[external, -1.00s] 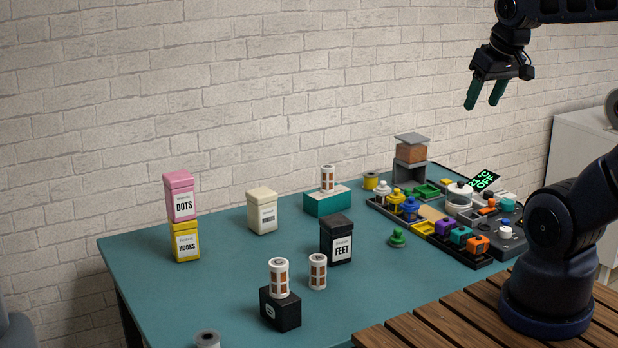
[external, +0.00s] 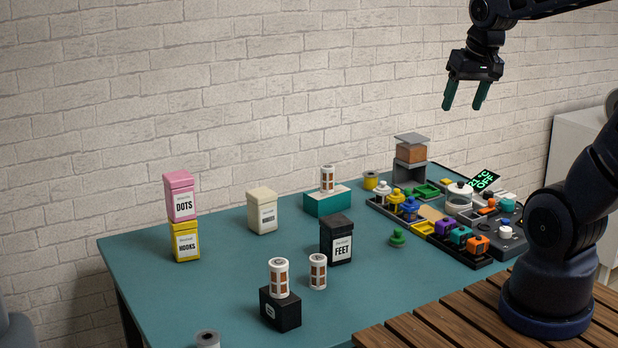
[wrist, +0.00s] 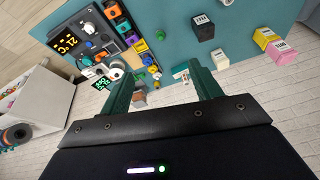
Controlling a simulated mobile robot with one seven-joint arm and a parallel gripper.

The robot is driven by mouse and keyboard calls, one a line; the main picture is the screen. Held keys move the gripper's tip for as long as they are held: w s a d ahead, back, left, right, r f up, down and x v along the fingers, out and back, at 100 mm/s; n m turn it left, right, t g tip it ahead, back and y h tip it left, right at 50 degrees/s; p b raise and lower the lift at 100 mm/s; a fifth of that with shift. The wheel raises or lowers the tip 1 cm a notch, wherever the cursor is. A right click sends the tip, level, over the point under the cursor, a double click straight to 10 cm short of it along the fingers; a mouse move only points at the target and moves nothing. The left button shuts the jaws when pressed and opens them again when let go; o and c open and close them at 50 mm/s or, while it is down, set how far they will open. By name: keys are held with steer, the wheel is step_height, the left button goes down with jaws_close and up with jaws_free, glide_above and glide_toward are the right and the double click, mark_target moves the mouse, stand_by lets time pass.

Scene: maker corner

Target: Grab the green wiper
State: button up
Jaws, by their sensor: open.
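The green wiper (external: 397,238) is a small knob-topped piece standing on the teal table, just left of the black organiser trays. It also shows as a small green shape in the wrist view (wrist: 160,35), above the gap between the fingers. My gripper (external: 463,107) is open and empty, high above the back right of the table, well apart from the wiper. Its two dark green fingers point down in the external view and frame the upper middle of the wrist view (wrist: 160,68).
Black trays (external: 375,207) hold similar knobbed pieces in white, yellow and blue. A black FEET canister (external: 336,239) stands left of the wiper. A grey stand with a brown block (external: 411,153) is behind. Open table lies in front of the wiper.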

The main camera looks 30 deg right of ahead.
steer(key=w+f+m+g, duration=0.1)
steer(key=w+f+m, duration=0.2)
steer(key=w+f, duration=0.4)
steer(key=m+g, duration=0.3)
steer(key=m, duration=0.4)
glide_above(398, 229)
step_height(398, 229, down, 22)
steer(key=f, duration=0.1)
steer(key=shift+w+f, duration=0.2)
steer(key=shift+f, duration=1.2)
steer(key=shift+w+f, duration=0.2)
steer(key=shift+f, duration=1.2)
steer(key=f, duration=0.1)
steer(key=s+f, duration=0.1)
steer(key=f, duration=0.1)
steer(key=shift+d+f, duration=0.1)
steer(key=shift+f, duration=0.1)
steer(key=shift+w+f, duration=0.1)
steer(key=shift+f, duration=0.8)
steer(key=shift+c, duration=0.2)
steer(key=c, duration=1)
